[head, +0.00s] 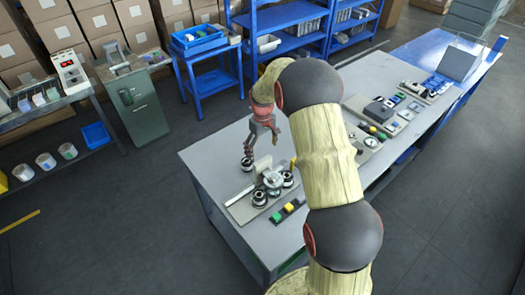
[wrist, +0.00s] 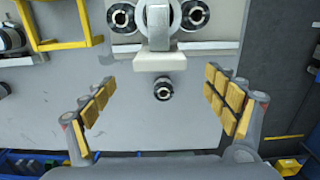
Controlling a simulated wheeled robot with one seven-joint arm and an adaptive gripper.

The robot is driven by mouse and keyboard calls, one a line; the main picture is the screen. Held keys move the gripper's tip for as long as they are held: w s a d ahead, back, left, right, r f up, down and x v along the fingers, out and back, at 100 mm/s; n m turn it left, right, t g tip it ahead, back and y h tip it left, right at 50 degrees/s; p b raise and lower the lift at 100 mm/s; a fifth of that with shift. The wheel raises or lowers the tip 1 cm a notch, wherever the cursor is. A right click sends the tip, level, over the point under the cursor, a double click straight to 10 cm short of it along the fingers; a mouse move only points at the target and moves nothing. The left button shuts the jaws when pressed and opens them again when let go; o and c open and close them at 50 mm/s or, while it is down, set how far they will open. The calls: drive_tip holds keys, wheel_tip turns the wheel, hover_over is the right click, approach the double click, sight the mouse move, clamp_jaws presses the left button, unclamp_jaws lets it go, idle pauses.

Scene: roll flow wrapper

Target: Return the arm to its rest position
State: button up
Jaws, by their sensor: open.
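My gripper (head: 262,135) hangs over the left part of the grey worktable (head: 215,155) in the head view. In the wrist view my gripper (wrist: 160,108) has its yellow-padded fingers spread wide with nothing between them touching either pad. A small black-and-silver round part (wrist: 163,90) lies in the gap, seen below the fingers. A fixture on a grey base plate (head: 240,208) stands just in front of the gripper, with black round parts (head: 259,198) around it. My arm is bent over the table and hides part of it.
Yellow and green blocks (head: 276,217) lie in front of the fixture. A yellow frame (wrist: 62,42) shows in the wrist view. More devices (head: 380,110) stand along the table to the right. A blue stand with a bin (head: 208,82) and a green cabinet (head: 138,105) are behind.

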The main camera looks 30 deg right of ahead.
idle(0.4)
drive_tip(key=s+a+r+t+b, duration=0.2)
drive_tip(key=s+a+r, duration=0.3)
drive_tip(key=s, duration=0.6)
drive_tip(key=s+a+r+m+t+b, duration=0.1)
drive_tip(key=s+a+r+b, duration=0.4)
drive_tip(key=s, duration=0.6)
drive_tip(key=s+a+r+m+t+b, duration=0.1)
drive_tip(key=s+a+r, duration=0.5)
drive_tip(key=s, duration=0.6)
drive_tip(key=r+t+b, duration=0.1)
drive_tip(key=b, duration=0.1)
drive_tip(key=shift+t+b, duration=0.3)
drive_tip(key=shift+b, duration=0.1)
drive_tip(key=shift+w+a+r, duration=0.1)
drive_tip(key=shift+c, duration=0.2)
